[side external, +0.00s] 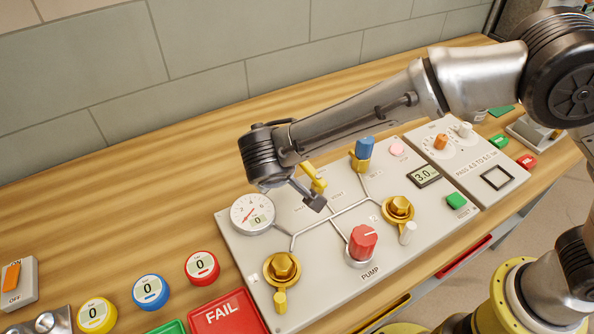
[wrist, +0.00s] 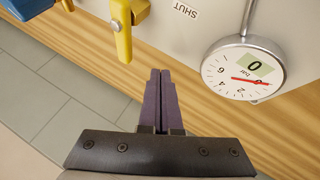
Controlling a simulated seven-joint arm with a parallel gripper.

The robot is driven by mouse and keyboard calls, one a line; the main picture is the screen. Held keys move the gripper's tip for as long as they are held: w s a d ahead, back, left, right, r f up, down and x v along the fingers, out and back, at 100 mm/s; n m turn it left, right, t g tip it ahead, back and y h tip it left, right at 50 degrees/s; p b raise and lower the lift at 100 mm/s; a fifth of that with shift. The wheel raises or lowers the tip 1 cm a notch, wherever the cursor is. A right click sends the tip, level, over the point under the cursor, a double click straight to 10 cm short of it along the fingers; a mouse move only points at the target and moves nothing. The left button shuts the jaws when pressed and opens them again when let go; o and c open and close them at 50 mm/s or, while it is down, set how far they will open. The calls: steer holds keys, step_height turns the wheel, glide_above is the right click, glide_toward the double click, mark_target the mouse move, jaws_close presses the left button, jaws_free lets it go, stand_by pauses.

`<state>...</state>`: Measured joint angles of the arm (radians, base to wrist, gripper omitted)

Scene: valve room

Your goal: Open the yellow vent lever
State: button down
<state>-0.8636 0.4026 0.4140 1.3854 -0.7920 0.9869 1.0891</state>
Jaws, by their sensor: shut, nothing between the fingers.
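A yellow lever (side external: 314,177) stands on the grey valve panel (side external: 325,250), near its back edge, just behind my gripper (side external: 316,203). I take it as the vent lever; its name label is not readable. In the wrist view the yellow lever (wrist: 122,35) is at the top, left of my gripper's fingertips (wrist: 159,72). A "SHUT" label (wrist: 180,9) is printed on the panel to its right. My fingers are pressed together and empty. A gap shows between them and the lever in the wrist view. In the side view my wrist partly covers the panel around the lever.
A round gauge (side external: 252,214) sits close to my gripper on the left. A blue-handled valve (side external: 365,147), a red pump knob (side external: 362,242) and brass knobs (side external: 282,267) share the panel. A red FAIL plate (side external: 228,313) lies in front. The wooden bench behind is clear.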

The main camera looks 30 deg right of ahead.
steer(key=w+a+v, duration=0.1)
steer(key=a+v, duration=0.1)
steer(key=v, duration=0.8)
steer(key=shift+a, duration=0.1)
